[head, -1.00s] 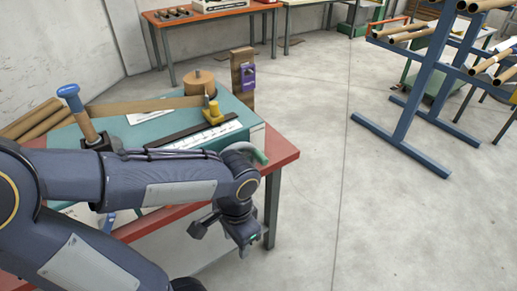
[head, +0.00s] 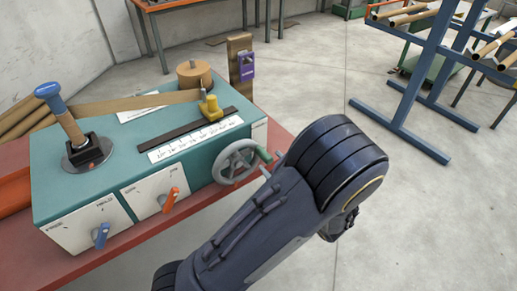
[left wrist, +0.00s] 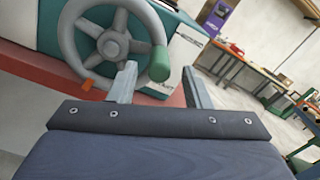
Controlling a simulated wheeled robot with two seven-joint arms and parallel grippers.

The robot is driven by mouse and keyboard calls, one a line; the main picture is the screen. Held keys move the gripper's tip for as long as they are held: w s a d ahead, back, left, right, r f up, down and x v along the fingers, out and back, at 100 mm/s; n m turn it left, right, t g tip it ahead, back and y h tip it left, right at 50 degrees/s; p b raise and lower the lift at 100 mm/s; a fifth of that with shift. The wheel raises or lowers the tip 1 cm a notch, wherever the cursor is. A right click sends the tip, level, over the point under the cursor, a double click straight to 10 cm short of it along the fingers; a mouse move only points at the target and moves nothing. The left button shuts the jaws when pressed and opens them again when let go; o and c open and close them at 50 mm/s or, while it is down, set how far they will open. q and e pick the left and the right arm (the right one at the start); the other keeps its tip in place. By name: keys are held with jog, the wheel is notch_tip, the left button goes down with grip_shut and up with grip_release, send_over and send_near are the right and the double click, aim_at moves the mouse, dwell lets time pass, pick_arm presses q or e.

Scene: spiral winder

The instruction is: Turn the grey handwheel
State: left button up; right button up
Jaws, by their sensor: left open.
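The grey handwheel (head: 236,162) sits on the front face of the teal winder box (head: 60,160), near its right end. Its green handle (head: 265,156) sticks out at the wheel's right side. In the left wrist view, the handwheel (left wrist: 105,38) fills the upper left, with the green handle (left wrist: 160,64) in front. My left gripper (left wrist: 162,84) is open, its two fingers apart. The handle appears in the gap between them, nearer the left finger; I cannot tell whether they touch. In the head view my left arm hides the gripper's fingers. My right gripper is not in view.
An orange lever (head: 169,199) and a blue lever (head: 101,236) stick out from the box front, left of the wheel. A blue-handled post (head: 62,115) stands on top. The red table edge (head: 282,137) lies below. Open floor is to the right, before a blue rack (head: 405,135).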

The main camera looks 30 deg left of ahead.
aim_at(258, 148)
pick_arm(q)
jog(key=x, duration=0.6)
jog(key=shift+p, duration=0.3)
jog(key=shift+c, duration=0.2)
jog(key=shift+r, duration=0.1)
grip_shut()
